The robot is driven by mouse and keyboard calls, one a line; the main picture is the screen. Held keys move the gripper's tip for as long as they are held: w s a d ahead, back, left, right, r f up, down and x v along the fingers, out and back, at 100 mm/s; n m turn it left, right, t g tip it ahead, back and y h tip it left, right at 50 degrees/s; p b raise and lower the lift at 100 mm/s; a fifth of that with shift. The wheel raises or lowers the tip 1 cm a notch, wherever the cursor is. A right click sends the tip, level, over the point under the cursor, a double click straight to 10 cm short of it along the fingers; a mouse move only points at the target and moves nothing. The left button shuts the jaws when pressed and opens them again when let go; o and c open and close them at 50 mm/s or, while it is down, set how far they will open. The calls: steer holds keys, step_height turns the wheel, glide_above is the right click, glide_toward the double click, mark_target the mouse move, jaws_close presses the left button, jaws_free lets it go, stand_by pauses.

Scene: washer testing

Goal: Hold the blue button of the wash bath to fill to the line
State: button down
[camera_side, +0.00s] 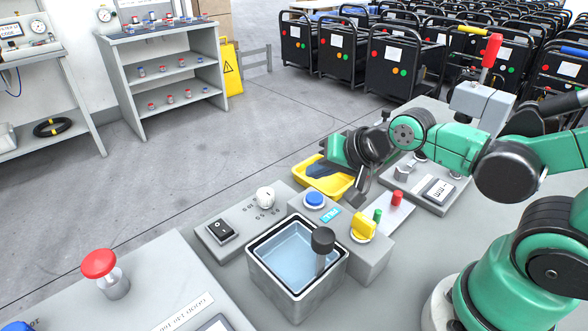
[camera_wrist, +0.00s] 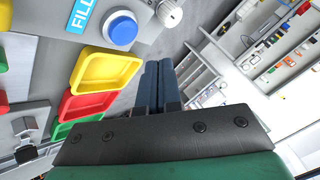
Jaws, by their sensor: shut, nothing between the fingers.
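The wash bath (camera_side: 274,283) is a grey open tank with pale blue water in it. No fill line can be made out. The round blue button (camera_side: 314,198) sits on the grey panel behind the bath, beside a blue label (camera_side: 330,215). In the wrist view the blue button (camera_wrist: 122,28) is at the upper left, with the FILL label (camera_wrist: 83,14) next to it. My gripper (camera_side: 314,170) is shut and empty, tilted above the yellow tray and apart from the button. In the wrist view its fingers (camera_wrist: 158,72) lie together, right of the button.
A yellow knob (camera_side: 363,226), a black rocker switch (camera_side: 222,230) and a white dial (camera_side: 265,195) surround the bath. A black-topped post (camera_side: 323,240) stands at the bath. The yellow tray (camera_wrist: 105,75) and red tray (camera_wrist: 80,107) lie beside the panel. A red mushroom button (camera_side: 100,264) is at front left.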

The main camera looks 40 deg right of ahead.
steer(key=shift+r, duration=1.35)
steer(key=s+n, duration=0.1)
steer(key=n, duration=0.1)
steer(key=s+d+n+g, duration=0.1)
steer(key=n, duration=0.2)
steer(key=s+n+g+h, duration=0.1)
steer(key=n, duration=0.1)
steer(key=shift+d+f+n, duration=0.1)
steer(key=shift+d+n, duration=0.25)
steer(key=shift+n, duration=0.05)
stand_by(1.0)
